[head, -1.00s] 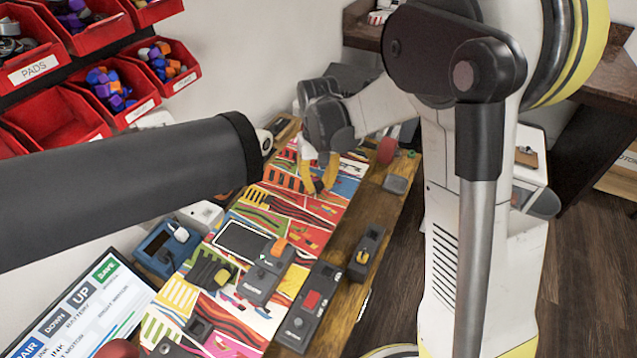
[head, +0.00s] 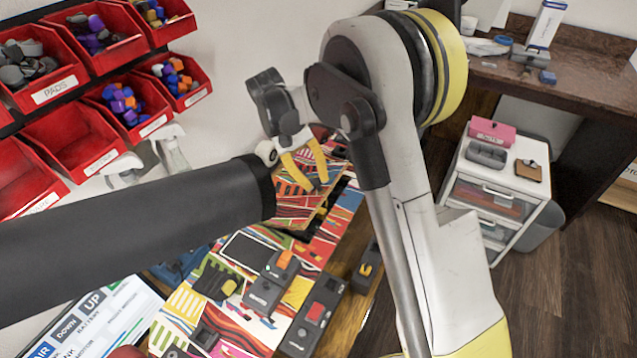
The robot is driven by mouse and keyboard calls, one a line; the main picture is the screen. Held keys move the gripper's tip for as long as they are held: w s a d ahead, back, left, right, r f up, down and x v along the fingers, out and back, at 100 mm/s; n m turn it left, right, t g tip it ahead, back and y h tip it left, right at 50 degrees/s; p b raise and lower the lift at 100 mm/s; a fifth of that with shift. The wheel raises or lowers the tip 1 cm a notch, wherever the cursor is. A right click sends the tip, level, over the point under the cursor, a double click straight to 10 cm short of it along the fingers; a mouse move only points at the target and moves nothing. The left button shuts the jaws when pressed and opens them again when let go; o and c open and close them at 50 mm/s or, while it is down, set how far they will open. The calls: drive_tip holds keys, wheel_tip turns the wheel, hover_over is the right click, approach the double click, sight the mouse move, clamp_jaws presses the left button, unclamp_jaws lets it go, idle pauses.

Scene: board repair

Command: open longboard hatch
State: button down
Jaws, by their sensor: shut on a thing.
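The longboard (head: 338,215) is a long, brightly patterned board lying on the wooden bench. Its hatch (head: 284,203), a panel with the same pattern, is tilted up at the board's far part, with a dark gap showing beside it. My gripper (head: 316,184) has yellow fingers and is shut on the hatch near its upper right part. My arm partly hides the far end of the board, and a large dark grey tube of mine covers the left side.
Several dark devices, such as one with an orange button (head: 272,280) and one with a red button (head: 314,315), lie on and beside the near board. Red parts bins (head: 67,145) hang at left, with spray bottles (head: 172,150) below. A white drawer cabinet (head: 492,195) stands at right.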

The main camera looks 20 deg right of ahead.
drive_tip(key=shift+w+a+r, duration=0.15)
drive_tip(key=shift+w+r, duration=0.05)
drive_tip(key=shift+r, duration=0.05)
drive_tip(key=shift+g+h, duration=0.3)
drive_tip(key=c, duration=1.2)
unclamp_jaws()
drive_tip(key=shift+o, duration=0.2)
drive_tip(key=v, duration=1.2)
